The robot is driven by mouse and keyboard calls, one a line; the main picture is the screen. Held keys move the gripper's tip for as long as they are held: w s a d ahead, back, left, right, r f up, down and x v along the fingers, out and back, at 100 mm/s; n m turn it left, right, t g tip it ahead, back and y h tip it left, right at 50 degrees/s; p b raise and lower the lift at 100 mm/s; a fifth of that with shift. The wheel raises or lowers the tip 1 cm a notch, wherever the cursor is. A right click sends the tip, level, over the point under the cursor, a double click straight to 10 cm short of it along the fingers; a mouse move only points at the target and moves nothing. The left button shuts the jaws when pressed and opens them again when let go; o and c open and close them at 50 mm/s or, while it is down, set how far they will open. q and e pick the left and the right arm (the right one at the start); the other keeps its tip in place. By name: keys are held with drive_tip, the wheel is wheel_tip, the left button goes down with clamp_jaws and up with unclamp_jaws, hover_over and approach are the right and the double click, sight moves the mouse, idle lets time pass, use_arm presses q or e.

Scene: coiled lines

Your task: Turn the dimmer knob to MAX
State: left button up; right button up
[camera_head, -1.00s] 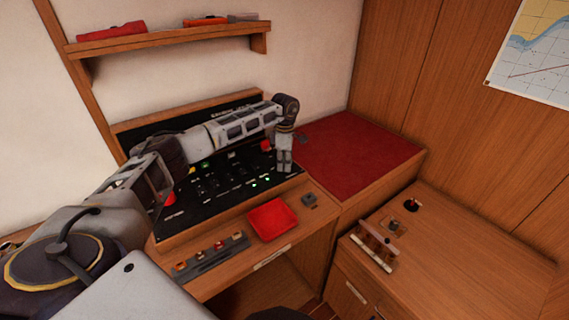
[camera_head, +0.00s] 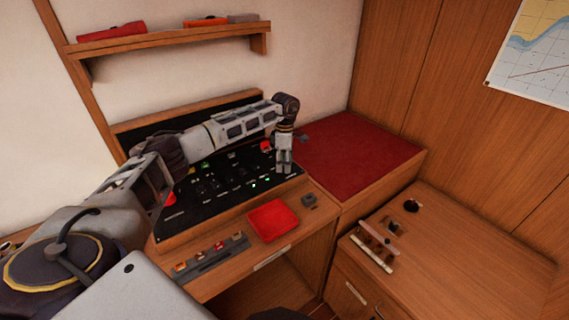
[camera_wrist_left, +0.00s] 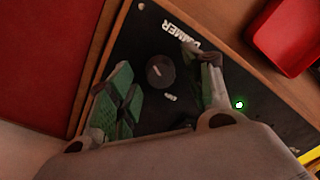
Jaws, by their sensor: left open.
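The dimmer knob (camera_wrist_left: 160,71) is a small dark round knob with a light pointer line, on the black switch panel (camera_wrist_left: 150,22). The white DIMMER label (camera_wrist_left: 182,37) is printed near it. My left gripper (camera_wrist_left: 159,82) is open, with one finger on either side of the knob; I cannot tell whether either finger touches it. In the head view my left gripper (camera_head: 284,163) points down at the right end of the panel (camera_head: 190,222) and hides the knob. The MAX mark cannot be read. My right gripper is not in view.
A glowing green light (camera_wrist_left: 239,104) is on the panel near the right finger. A red tray (camera_head: 273,220) lies on the desk in front of the panel. A red cushioned surface (camera_head: 350,150) is to the right. A wooden shelf (camera_head: 170,42) hangs above.

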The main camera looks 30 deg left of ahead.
use_arm(q)
wheel_tip(320, 180, up, 12)
drive_tip(key=shift+w+a+f, duration=0.15)
drive_tip(key=shift+w+f, duration=0.05)
drive_tip(key=shift+w, duration=0.1)
idle(0.3)
idle(0.6)
